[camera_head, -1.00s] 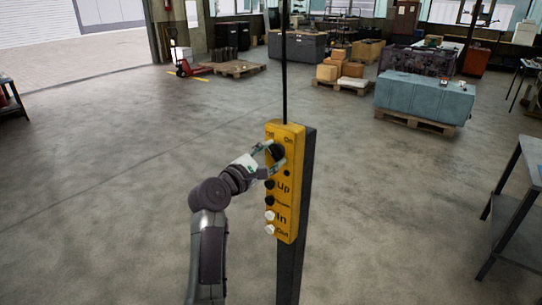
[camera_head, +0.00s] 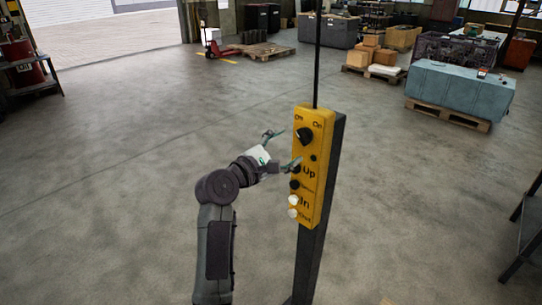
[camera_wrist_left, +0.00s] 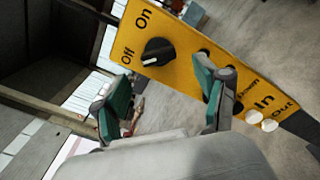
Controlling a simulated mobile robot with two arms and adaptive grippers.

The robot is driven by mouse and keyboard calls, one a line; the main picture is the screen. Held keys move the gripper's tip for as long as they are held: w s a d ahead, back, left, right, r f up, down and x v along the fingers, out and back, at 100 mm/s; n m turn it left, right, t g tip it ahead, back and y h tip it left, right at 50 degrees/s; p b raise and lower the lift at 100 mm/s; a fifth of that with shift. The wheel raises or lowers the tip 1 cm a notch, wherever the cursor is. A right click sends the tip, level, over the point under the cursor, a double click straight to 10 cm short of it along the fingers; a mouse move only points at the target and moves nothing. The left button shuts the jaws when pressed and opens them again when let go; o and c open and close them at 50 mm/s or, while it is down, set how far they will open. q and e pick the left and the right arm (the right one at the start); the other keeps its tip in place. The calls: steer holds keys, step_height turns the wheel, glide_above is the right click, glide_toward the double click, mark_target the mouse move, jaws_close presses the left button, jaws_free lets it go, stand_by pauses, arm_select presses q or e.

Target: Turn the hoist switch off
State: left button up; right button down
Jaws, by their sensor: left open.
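The yellow hoist control box (camera_head: 315,180) is mounted on a dark upright post. Its black rotary switch (camera_head: 305,136) is near the top, below the labels Off and On. In the left wrist view, the switch (camera_wrist_left: 158,51) shows whole, with a white mark on its side toward the Off label. My left gripper (camera_head: 283,148) is open and empty, left of the box and a little below the switch, its fingers spread. In the left wrist view, the open fingers (camera_wrist_left: 163,77) are apart from the switch. My right gripper is not in view.
Black and white buttons (camera_head: 293,200) line the box below the switch. A cable rises from its top. A dark table (camera_head: 530,225) stands at the right edge and a shelf (camera_head: 28,70) at the far left. The floor around the post is clear.

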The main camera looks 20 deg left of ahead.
arm_select(q)
steer(key=v, duration=0.7)
steer(key=shift+r, duration=0.1)
steer(key=s+d+f+m+g+y+b, duration=0.1)
steer(key=s+f+m+g+y+b, duration=0.25)
steer(key=f, duration=2.25)
steer(key=s+d+f+m+g+b, duration=0.2)
steer(key=f+m+g+b, duration=0.3)
steer(key=f, duration=2)
steer(key=s+f+m+g+y+b, duration=0.1)
steer(key=s+f+m, duration=0.2)
steer(key=s+f, duration=0.35)
steer(key=s+f+m+g+b, duration=0.1)
steer(key=s+f+m+g, duration=0.2)
steer(key=f, duration=0.6)
steer(key=s+f+m+g+b, duration=0.1)
steer(key=s+f+m, duration=0.2)
steer(key=s+f, duration=0.3)
steer(key=s+a+f+m+g+y+b, duration=0.1)
steer(key=s+f+m, duration=0.3)
steer(key=s, duration=1.3)
steer(key=s+a+f+m+g+b, duration=0.1)
steer(key=s+f+m, duration=0.3)
steer(key=s+f, duration=0.5)
steer(key=s+b, duration=0.1)
steer(key=s, duration=0.1)
steer(key=shift+s+a+f+y, duration=0.15)
steer(key=shift+s+f+y, duration=0.1)
steer(key=shift+y, duration=0.1)
steer(key=shift+g, duration=0.25)
